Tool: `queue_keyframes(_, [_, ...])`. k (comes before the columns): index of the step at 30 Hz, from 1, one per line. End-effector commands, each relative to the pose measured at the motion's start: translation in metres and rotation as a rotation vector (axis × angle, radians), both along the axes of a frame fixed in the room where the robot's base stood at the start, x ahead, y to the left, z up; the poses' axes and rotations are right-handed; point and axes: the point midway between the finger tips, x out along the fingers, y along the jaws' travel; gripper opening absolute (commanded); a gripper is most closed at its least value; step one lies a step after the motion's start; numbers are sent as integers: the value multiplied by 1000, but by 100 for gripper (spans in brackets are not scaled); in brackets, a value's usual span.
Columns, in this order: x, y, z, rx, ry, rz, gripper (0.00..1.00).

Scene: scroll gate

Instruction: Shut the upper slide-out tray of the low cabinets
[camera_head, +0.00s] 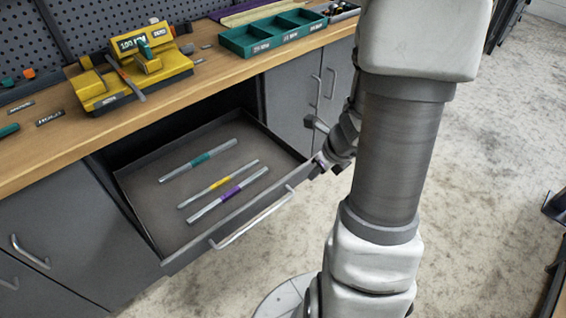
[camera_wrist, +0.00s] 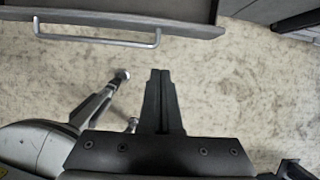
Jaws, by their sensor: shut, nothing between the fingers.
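The upper slide-out tray (camera_head: 150,205) is pulled out from under the worktop and holds three metal rods with teal, yellow and purple bands. Its bar handle (camera_head: 252,222) runs along the front panel, and the handle also shows at the top left of the wrist view (camera_wrist: 97,42). My gripper (camera_head: 320,163) is by the right end of the tray's front, partly hidden by my arm. In the wrist view my gripper (camera_wrist: 160,75) is shut and empty. Its tips are apart from the handle in that picture, just below its right end. Contact with the tray front cannot be told.
The wooden worktop (camera_head: 215,62) above holds a yellow fixture (camera_head: 130,68) and a green divided bin (camera_head: 272,33). Closed grey cabinet doors (camera_head: 60,235) flank the tray opening. The pale floor (camera_head: 490,120) to the right is mostly clear.

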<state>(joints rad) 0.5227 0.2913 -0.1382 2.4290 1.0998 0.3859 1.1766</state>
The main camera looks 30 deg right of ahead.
Motion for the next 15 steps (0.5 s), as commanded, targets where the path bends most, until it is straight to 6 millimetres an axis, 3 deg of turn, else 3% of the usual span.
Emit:
queue_keyframes(8, [6,-1,-29,7,7,-31,0])
queue_keyframes(15, [22,4,-71,8,6,-28,0])
